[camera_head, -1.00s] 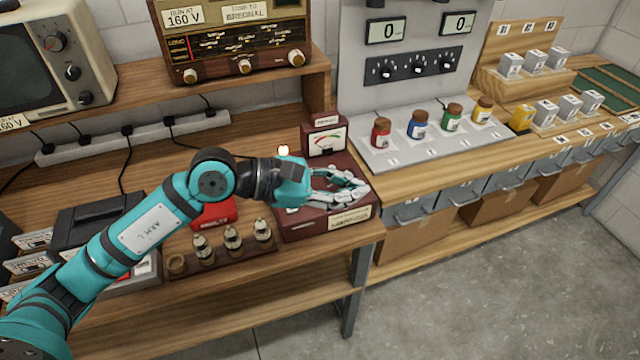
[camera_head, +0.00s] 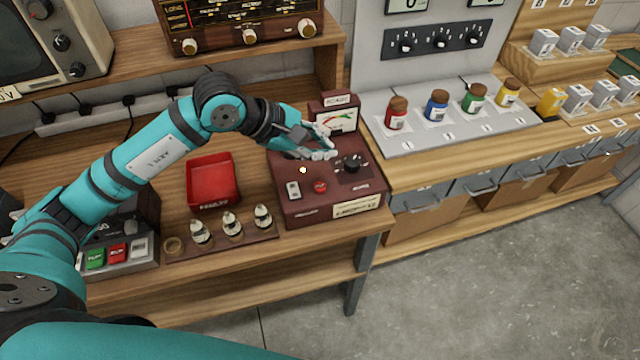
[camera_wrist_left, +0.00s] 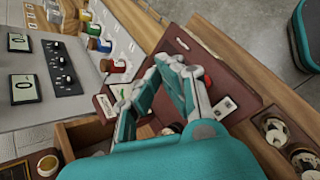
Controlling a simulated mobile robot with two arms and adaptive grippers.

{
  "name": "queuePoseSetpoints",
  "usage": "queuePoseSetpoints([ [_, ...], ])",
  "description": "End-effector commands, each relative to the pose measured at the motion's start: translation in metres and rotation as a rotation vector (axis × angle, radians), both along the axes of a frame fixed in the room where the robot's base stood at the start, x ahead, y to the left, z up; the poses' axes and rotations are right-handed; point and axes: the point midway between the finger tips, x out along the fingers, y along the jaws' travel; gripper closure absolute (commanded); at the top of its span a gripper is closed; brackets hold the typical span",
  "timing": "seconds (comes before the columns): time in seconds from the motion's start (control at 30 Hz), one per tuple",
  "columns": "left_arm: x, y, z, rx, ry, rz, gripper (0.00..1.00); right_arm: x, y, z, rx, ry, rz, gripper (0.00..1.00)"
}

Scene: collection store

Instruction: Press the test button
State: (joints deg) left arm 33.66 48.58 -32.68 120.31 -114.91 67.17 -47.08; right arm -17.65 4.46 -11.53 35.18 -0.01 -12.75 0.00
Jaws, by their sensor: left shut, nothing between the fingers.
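A maroon tester box (camera_head: 330,208) stands at the right end of the wooden bench. Its top carries a round red button (camera_head: 320,187), a white switch (camera_head: 293,189), a black knob (camera_head: 352,163) and a small glowing lamp (camera_head: 303,170). Its labels are too small to read. A meter (camera_head: 337,121) stands at its back. My left gripper (camera_head: 330,146) is shut and empty, above the back of the box and behind the red button, apart from it. In the left wrist view the gripper (camera_wrist_left: 175,72) covers much of the box; the red button (camera_wrist_left: 207,79) shows partly behind a finger. My right gripper is out of view.
A red tray (camera_head: 213,185) lies left of the box. A wooden rack (camera_head: 222,246) with several small bulbs stands at the front. Coloured jars (camera_head: 437,106) stand on a grey panel to the right. A radio (camera_head: 240,25) sits on the shelf above.

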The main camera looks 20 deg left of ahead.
Motion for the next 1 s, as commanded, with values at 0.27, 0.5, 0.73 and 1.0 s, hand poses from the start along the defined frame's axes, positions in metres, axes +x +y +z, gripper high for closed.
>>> queuePoseSetpoints([
  [0.27, -0.001, 0.0, -0.026, -0.002, 0.005, 0.001, 1.0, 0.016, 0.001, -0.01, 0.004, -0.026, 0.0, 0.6],
  [0.5, -0.001, 0.0, -0.061, -0.002, 0.005, 0.001, 1.0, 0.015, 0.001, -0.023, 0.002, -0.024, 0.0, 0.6],
  [0.73, 0.0, 0.0, -0.086, -0.002, 0.0, 0.0, 1.0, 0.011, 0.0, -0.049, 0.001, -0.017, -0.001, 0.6],
  [1.0, 0.0, 0.0, -0.086, -0.002, 0.0, 0.0, 1.0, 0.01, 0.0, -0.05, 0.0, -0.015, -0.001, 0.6],
])
